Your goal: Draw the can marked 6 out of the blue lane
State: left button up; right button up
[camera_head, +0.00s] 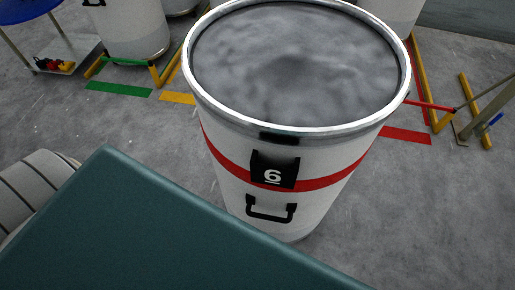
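The can marked 6 (228,150) is a large white can with a red band, a bright metal rim and grey fluffy fibre inside. It stands upright on the floor in the middle of the head view, its black number plate (274,171) and black handle (270,209) facing me. No blue floor strip shows; the floor behind the can is hidden by it. A yellow strip (178,98) lies to its left and a red strip (405,135) to its right. Neither gripper is in view.
Yellow guide rails stand behind left (170,65) and right (421,80), with a red bar (430,105) close by the can's right side. Another white can (135,28) stands by a green strip (118,90). A small cart (62,50) is at upper left.

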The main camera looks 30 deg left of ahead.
aim_at(282, 181)
jog(key=j+z, duration=0.25)
jog(key=j, duration=0.2)
jog(key=j+z, duration=0.2)
jog(key=j, duration=0.2)
jog(key=j+z, duration=0.25)
jog(key=j, duration=0.2)
jog(key=k+j+z, duration=0.2)
jog(key=j, duration=0.2)
jog(key=j+z, duration=0.25)
jog(key=j, duration=0.2)
jog(key=k+j+z, duration=0.2)
jog(key=j, duration=0.15)
jog(key=k+j, duration=0.15)
jog(key=j, duration=0.25)
jog(key=k+j, duration=0.2)
jog(key=j, duration=0.2)
jog(key=k+j, duration=0.15)
jog(key=j, duration=0.25)
jog(key=k+j, duration=0.2)
jog(key=j, duration=0.2)
jog(key=k+j+z, duration=0.1)
jog(key=j, duration=0.3)
jog(key=k, duration=0.05)
